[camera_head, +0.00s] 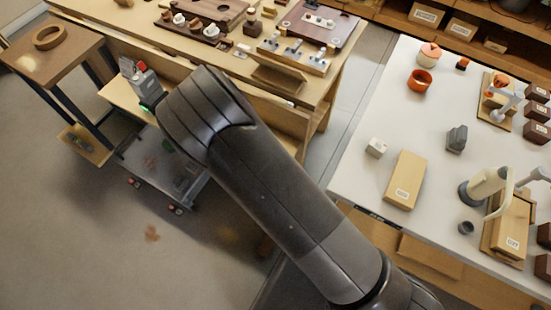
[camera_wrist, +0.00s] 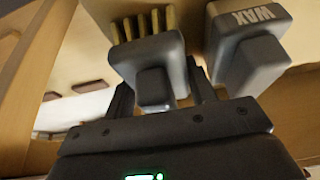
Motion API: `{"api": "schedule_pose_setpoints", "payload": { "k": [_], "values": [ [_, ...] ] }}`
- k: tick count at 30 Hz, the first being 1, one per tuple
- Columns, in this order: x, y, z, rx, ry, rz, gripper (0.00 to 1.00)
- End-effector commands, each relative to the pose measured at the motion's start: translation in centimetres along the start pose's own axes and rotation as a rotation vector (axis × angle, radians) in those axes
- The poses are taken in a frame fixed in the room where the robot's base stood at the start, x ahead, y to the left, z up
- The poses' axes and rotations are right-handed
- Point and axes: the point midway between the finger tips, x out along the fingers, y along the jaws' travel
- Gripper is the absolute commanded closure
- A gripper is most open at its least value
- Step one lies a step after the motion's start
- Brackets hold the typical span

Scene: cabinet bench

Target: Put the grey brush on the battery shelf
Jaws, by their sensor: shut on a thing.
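The grey brush (camera_wrist: 152,62) shows in the wrist view, with yellowish bristles at its far end. My gripper (camera_wrist: 160,88) is shut on it, with one dark finger on each side of its grey body. A grey block marked WAX (camera_wrist: 247,50) stands just right of the brush, close to the right finger. In the head view my gripper (camera_head: 150,98) is at the upper left, by a pale wooden shelf (camera_head: 118,97) under the bench; the brush is small there and partly hidden. I see no label that tells which surface is the battery shelf.
A wooden side table (camera_head: 75,38) with a ring on it stands at the left. A low grey cart (camera_head: 135,160) stands below my gripper. The workbench top (camera_head: 200,45) holds trays and small parts. A white table (camera_head: 350,160) with several objects stands at the right.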

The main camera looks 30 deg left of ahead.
Motion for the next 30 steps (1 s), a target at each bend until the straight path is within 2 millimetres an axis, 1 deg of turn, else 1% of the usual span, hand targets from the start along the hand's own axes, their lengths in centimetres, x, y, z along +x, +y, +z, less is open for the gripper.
{"api": "schedule_pose_setpoints", "payload": {
  "k": [5, 9, 10, 12, 20, 23, 26, 30],
  "values": [
    [-0.1, 0.0, -0.1, 0.001, 0.001, -0.001, 0.75],
    [0.3, 0.0, 0.1, -0.001, 0.0, 0.0, 0.75],
    [0.2, 0.0, 0.1, -0.001, 0.0, 0.0, 0.47],
    [0.2, 0.0, 0.1, -0.001, 0.0, -0.001, 0.41],
    [0.1, 0.0, 0.0, 0.0, 0.001, -0.001, 0.4],
    [-0.4, -0.1, -0.1, 0.001, 0.001, -0.002, 0.4],
    [-1.5, -0.1, -0.1, 0.0, 0.002, -0.004, 0.4],
    [-4.0, -0.2, -0.1, 0.001, 0.001, -0.005, 0.4]
  ]
}}
